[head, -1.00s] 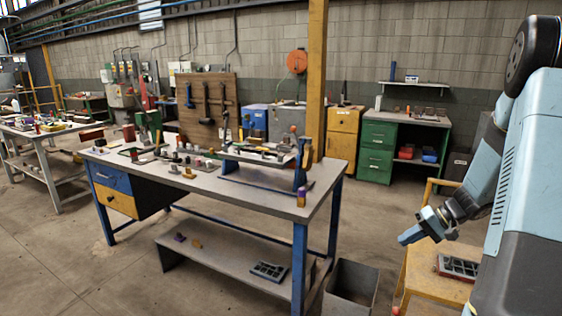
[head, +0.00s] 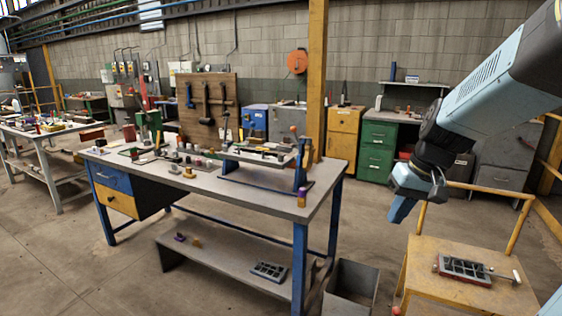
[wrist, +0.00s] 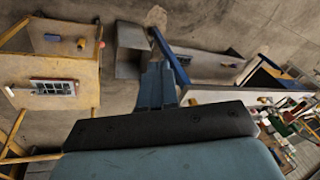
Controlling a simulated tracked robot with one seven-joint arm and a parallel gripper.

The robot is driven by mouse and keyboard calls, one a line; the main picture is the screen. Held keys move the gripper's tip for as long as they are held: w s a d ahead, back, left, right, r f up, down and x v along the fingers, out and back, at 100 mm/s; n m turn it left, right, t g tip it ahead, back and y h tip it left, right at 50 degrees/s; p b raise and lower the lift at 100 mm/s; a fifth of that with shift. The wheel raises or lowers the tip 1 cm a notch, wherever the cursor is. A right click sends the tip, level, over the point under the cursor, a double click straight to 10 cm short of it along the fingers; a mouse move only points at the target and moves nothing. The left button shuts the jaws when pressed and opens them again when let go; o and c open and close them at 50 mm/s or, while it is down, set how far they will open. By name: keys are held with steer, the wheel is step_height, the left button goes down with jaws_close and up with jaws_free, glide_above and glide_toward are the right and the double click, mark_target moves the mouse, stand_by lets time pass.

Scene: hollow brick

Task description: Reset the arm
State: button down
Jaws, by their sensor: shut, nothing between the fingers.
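My gripper (head: 400,209) hangs pointing down in the head view, between the workbench and the yellow cart, in the air and apart from both. Its blue fingers are together with nothing between them. In the wrist view my gripper (wrist: 157,68) shows at the middle, its blue fingers side by side over the floor. My arm comes in from the upper right of the head view.
The workbench (head: 255,203) with blue legs holds several small parts and a raised fixture (head: 265,150). A dark bin (head: 351,288) stands at its right end. The yellow cart (head: 430,285) carries a grey tray (head: 465,269). Floor shows bare at left.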

steer(key=s+a+r+t+h, duration=0.1)
steer(key=s+r, duration=0.4)
steer(key=s, duration=0.6)
steer(key=shift+a+r+t+h, duration=0.35)
steer(key=shift+t+h, duration=0.45)
steer(key=shift+t, duration=0.4)
